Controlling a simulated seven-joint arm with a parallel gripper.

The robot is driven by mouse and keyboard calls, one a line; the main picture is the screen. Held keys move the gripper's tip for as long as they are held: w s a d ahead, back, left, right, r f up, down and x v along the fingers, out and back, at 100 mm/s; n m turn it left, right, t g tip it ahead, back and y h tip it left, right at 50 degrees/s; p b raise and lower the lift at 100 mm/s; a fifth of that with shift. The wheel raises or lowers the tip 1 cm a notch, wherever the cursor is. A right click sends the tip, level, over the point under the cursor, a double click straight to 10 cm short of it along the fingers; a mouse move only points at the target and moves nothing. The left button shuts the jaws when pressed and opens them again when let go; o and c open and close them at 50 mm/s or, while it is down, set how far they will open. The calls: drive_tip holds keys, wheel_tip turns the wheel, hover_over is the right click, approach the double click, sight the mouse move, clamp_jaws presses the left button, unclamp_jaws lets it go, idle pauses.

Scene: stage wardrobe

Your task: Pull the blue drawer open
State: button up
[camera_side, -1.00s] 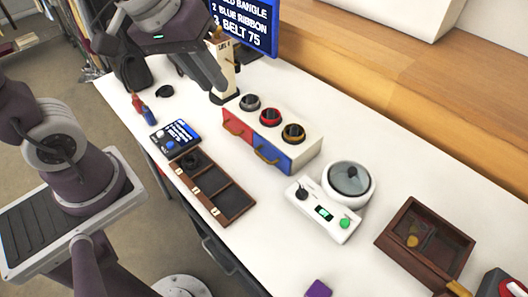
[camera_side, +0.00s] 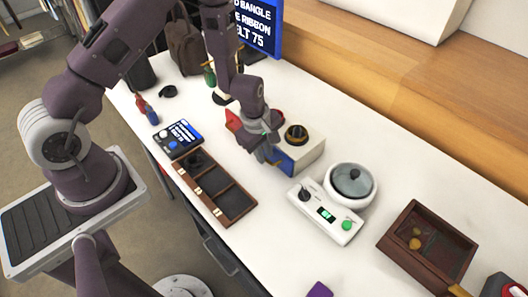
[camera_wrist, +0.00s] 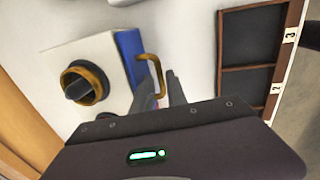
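The blue drawer (camera_side: 284,162) is the right-hand drawer of a small white cabinet (camera_side: 312,147). Its blue front also shows in the wrist view (camera_wrist: 129,45), flush against the cabinet, so the drawer is shut. A brass loop handle (camera_wrist: 155,62) stands out from that front. My gripper (camera_side: 273,160) points down in front of the blue drawer. In the wrist view my gripper (camera_wrist: 161,90) has one finger on each side of the handle bar, with space visible between the fingers. Whether either finger touches the handle is unclear. My gripper hides most of the cabinet's left part in the side view.
A brass-ringed knob (camera_wrist: 83,83) sits on the cabinet top. A dark wooden compartment tray (camera_side: 232,203) lies in front of the cabinet. A white control box (camera_side: 325,213) and a round lidded pot (camera_side: 351,182) stand to the right.

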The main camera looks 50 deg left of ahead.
clamp_jaws()
idle(1.4)
